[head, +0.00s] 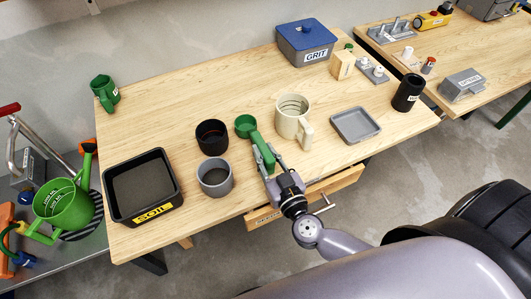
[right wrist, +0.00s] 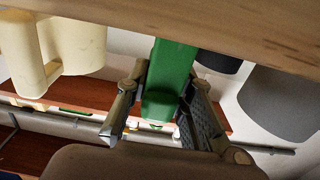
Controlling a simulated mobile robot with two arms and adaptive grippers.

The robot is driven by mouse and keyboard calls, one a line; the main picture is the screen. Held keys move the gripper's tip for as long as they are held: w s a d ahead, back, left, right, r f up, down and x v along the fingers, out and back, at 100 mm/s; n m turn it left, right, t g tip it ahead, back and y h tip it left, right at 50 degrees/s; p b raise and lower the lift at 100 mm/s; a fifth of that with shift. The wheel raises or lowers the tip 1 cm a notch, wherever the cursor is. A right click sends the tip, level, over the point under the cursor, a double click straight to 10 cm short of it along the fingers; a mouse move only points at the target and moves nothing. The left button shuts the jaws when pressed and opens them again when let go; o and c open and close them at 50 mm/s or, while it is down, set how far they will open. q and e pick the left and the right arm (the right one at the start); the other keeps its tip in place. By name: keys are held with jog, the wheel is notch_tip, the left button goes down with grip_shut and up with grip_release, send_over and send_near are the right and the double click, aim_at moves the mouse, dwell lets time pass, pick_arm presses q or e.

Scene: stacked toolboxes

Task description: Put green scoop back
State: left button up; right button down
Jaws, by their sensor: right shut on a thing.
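The green scoop (head: 244,124) is on the wooden table in the head view, its round cup toward the back and its handle toward the front edge. My right gripper (head: 265,160) is shut on the handle, reaching over the table's front edge. In the right wrist view the green handle (right wrist: 171,78) sits between the two fingers of my right gripper (right wrist: 168,88). I cannot tell whether the scoop is touching the table. My left gripper is not in view.
A cream measuring jug (head: 292,117) stands close right of the scoop; black (head: 212,136) and grey (head: 214,177) pots stand left. A drawer (head: 335,184) stands open below.

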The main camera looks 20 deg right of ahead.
jog(key=shift+f, duration=0.25)
jog(key=c, duration=1.3)
grip_release()
jog(key=shift+s, duration=0.1)
jog(key=s, duration=1.2)
jog(key=shift+d, duration=0.15)
